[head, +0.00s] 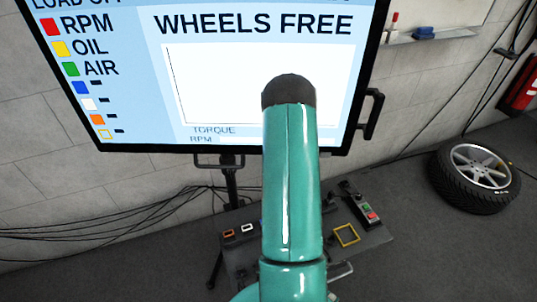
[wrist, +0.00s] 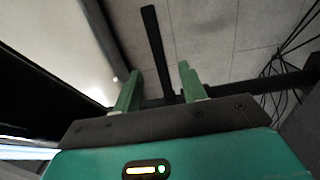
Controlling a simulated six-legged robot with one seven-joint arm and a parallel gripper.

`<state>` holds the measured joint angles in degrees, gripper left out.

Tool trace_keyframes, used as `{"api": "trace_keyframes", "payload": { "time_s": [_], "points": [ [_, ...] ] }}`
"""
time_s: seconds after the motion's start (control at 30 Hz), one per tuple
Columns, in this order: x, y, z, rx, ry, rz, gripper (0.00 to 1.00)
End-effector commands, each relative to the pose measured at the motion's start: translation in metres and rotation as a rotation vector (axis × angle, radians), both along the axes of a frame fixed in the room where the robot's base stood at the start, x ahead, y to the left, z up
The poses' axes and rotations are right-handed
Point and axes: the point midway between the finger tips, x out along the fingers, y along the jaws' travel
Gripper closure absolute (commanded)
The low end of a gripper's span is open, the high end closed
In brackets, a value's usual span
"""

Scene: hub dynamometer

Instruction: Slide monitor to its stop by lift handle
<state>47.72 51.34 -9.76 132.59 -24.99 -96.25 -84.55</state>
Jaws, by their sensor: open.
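The monitor (head: 225,60) is a large black-framed screen on a stand, reading "WHEELS FREE". A black handle (head: 372,113) stands out from its right edge. My teal arm crosses in front of the screen and hides part of it; my gripper is hidden in the head view. In the wrist view my gripper (wrist: 157,82) is open, its two green fingers apart. A dark bar (wrist: 153,45) appears between and beyond the fingers, with no visible contact. I cannot tell for sure whether this bar is the lift handle.
Below the monitor is a dark bench (head: 370,242) with small coloured parts and a button box (head: 366,210). A tyred wheel (head: 475,174) lies on the floor at right. Cables (head: 95,212) run along the wall at left. A shelf (head: 430,36) hangs at upper right.

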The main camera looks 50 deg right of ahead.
Motion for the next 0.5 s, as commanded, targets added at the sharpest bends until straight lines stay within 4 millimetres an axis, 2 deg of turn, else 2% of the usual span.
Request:
{"api": "trace_keyframes", "payload": {
  "time_s": [0.1, 0.2, 0.5],
  "points": [
    [-0.015, 0.008, -0.001, 0.001, 0.003, 0.000, 0.58],
    [-0.020, 0.011, 0.000, 0.000, 0.001, 0.000, 0.58],
    [-0.022, 0.012, 0.000, 0.000, 0.001, 0.000, 0.58]
  ]
}}
